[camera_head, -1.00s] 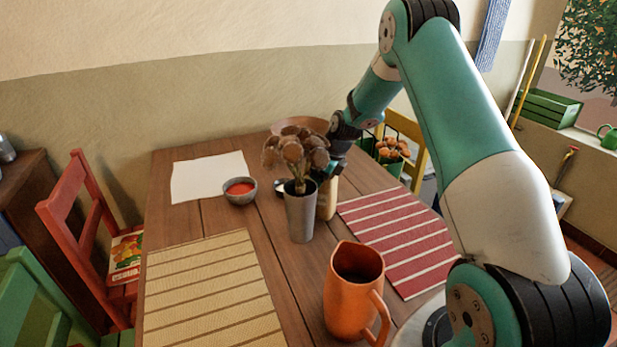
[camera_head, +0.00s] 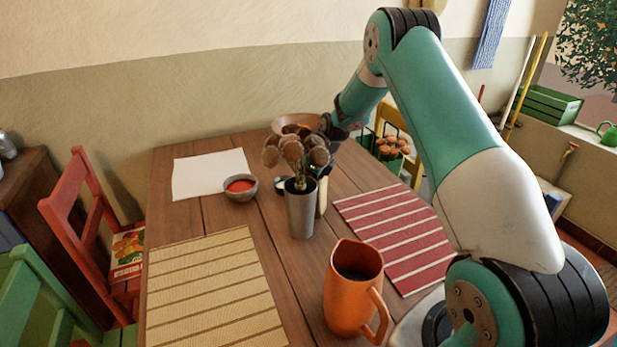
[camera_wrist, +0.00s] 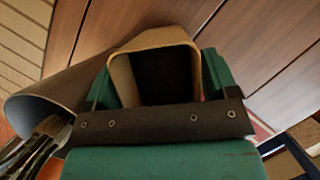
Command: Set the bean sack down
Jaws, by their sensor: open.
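A tan, open-topped thing with a dark inside, which I take to be the bean sack (camera_wrist: 152,38), shows in the wrist view. My gripper (camera_wrist: 160,82) is open, with its green fingers on either side of it; I cannot tell whether they touch it. In the head view a narrow pale strip of the sack (camera_head: 323,196) shows on the wooden table, just behind the metal vase. The rest of it and my fingertips are hidden there by the vase and its dried flowers.
The metal vase (camera_head: 300,213) with brown flowers (camera_head: 292,152) stands close by; it also fills the left of the wrist view (camera_wrist: 62,92).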

